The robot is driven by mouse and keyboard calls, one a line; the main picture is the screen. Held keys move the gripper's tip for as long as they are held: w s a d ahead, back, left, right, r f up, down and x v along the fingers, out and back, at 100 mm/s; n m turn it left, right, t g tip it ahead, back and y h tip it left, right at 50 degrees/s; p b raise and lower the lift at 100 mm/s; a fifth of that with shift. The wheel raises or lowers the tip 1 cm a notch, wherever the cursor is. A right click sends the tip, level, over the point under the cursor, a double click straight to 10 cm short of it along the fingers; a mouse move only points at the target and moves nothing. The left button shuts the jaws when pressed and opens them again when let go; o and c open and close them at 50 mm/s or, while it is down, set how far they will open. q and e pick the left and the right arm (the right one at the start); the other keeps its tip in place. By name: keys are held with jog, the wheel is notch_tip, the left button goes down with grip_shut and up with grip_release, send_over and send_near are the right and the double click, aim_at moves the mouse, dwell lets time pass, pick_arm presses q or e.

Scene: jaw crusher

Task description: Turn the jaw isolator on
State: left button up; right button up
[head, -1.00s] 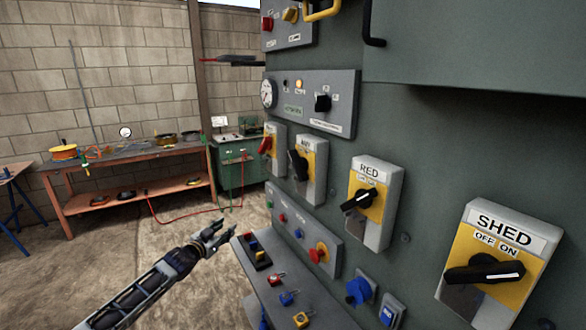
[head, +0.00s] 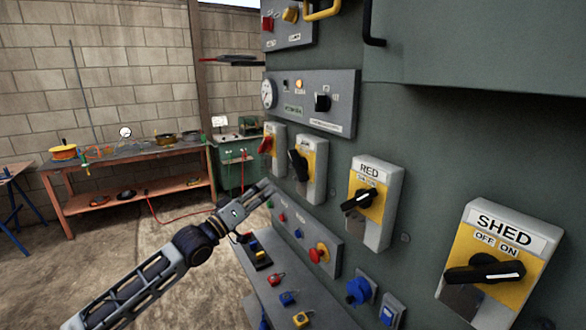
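A row of yellow-faced rotary isolators runs along the green panel. The nearest is labelled SHED (head: 500,238), then RED (head: 369,172); both have black handles. Farther on are a black-handled isolator (head: 314,158) and a red-handled one (head: 275,140). Their labels are too small to read, so I cannot tell which is the jaw isolator. My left gripper (head: 268,188) is in front of the panel, below the two far isolators, and appears apart from their handles. Its finger opening is not clear. My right gripper is out of view.
Below the isolators is a strip with a red mushroom button (head: 316,255) and small buttons. A sloped desk (head: 268,288) with coloured controls juts out beneath. A gauge panel (head: 345,88) is above. A workbench (head: 130,157) and green cabinet (head: 230,172) stand behind.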

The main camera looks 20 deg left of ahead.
pick_arm(q)
jog(key=shift+n, duration=0.8)
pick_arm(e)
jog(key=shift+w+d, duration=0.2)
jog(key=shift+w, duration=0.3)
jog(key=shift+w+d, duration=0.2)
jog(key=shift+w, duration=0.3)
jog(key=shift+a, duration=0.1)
